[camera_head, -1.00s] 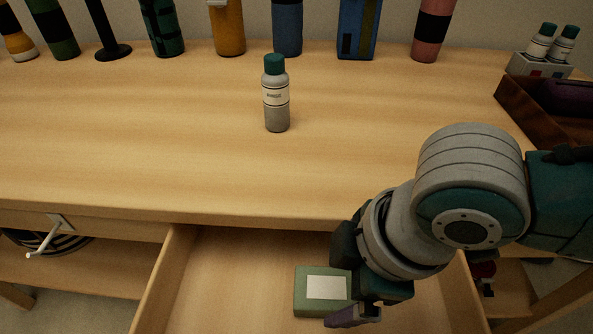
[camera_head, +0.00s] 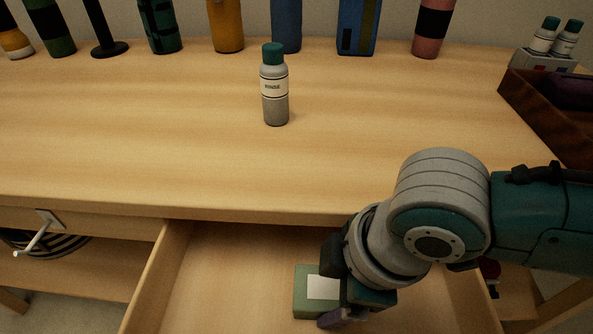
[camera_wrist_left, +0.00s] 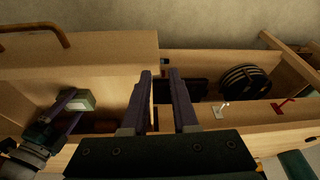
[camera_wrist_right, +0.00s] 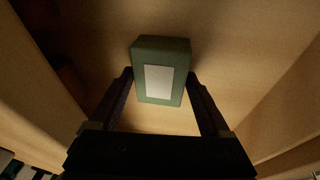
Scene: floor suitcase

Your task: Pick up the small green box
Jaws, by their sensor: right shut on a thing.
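The small green box (camera_head: 303,292) has a pale label and is in the open drawer. My right gripper (camera_head: 332,287) reaches down into the drawer and is shut on the box. In the right wrist view the box (camera_wrist_right: 160,70) is between the two fingertips of my right gripper (camera_wrist_right: 161,76). The left wrist view shows the box (camera_wrist_left: 80,102) and my right arm from the side. My left gripper (camera_wrist_left: 161,74) has its fingers apart with nothing between them; it is out of the head view. I cannot tell whether the box touches the drawer floor.
The open drawer (camera_head: 215,270) has walls on both sides of the gripper. A grey bottle with a green cap (camera_head: 275,90) stands on the wooden tabletop (camera_head: 130,140). Several containers line the back. A brown tray (camera_head: 545,110) is at the right. A striped round thing (camera_wrist_left: 245,82) lies below.

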